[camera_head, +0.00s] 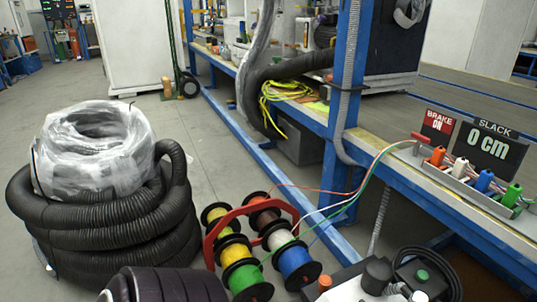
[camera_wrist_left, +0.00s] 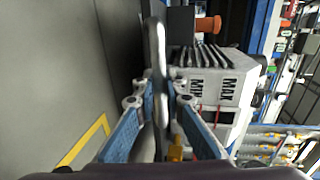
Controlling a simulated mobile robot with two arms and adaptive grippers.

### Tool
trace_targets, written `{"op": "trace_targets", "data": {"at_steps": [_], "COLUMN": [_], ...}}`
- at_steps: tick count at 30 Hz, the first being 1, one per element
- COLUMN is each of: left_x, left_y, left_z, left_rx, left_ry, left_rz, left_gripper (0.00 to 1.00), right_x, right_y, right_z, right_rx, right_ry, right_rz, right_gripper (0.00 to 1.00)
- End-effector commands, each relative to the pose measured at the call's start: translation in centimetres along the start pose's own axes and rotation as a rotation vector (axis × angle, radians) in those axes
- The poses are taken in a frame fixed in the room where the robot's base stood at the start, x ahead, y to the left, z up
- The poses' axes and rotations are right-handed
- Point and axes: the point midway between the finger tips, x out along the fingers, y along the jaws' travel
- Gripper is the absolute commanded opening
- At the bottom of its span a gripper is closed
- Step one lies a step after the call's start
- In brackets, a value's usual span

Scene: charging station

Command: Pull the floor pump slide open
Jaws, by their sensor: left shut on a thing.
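In the left wrist view my left gripper (camera_wrist_left: 158,94) has its two blue-padded fingers closed around a shiny metal bar-shaped handle (camera_wrist_left: 157,48). Beside the fingers, to the right, is the white pump body (camera_wrist_left: 215,88) with dark ribs and MIN and MAX marks. An orange knob (camera_wrist_left: 208,25) sticks out near its top. In the head view the white pump (camera_head: 365,288) is at the bottom edge, partly cut off, with black caps on top. How far the slide is out cannot be told.
A blue workbench (camera_head: 262,160) runs along the right. A red rack of wire spools (camera_head: 262,245) stands left of the pump. Stacked black hoses (camera_head: 105,225) with a wrapped coil (camera_head: 95,150) stand farther left. Grey floor (camera_head: 215,150) is open behind them.

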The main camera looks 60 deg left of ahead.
Motion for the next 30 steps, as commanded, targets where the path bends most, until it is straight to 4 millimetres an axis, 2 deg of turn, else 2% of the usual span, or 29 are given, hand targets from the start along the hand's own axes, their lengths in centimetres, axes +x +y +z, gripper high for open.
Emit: {"op": "trace_targets", "data": {"at_steps": [6,7,11,20,25,30], "left_x": [-0.1,-0.1,0.0,-0.1,-1.9,-5.5], "left_y": [0.1,0.1,0.1,0.0,0.1,0.1], "left_z": [-0.1,-0.1,-0.1,0.0,0.0,0.0], "left_rx": [-0.001,-0.001,0.000,0.000,0.000,0.000], "left_ry": [0.002,0.002,0.002,0.000,0.000,-0.001], "left_rz": [0.001,0.001,0.001,0.001,0.004,0.006], "left_gripper": [0.00,0.13,0.28,0.28,0.28,0.28], "right_x": [0.1,0.1,0.1,0.2,0.2,0.2], "right_y": [0.0,0.0,0.0,0.1,0.0,0.0], "right_z": [0.0,0.0,-0.1,-0.1,-0.1,-0.1], "right_rx": [0.000,-0.001,-0.001,-0.003,-0.002,-0.002], "right_ry": [0.002,0.003,0.005,0.011,0.010,0.008], "right_rz": [-0.001,-0.001,-0.002,-0.002,-0.001,-0.001], "right_gripper": [0.00,0.00,0.00,0.00,0.00,0.00]}}
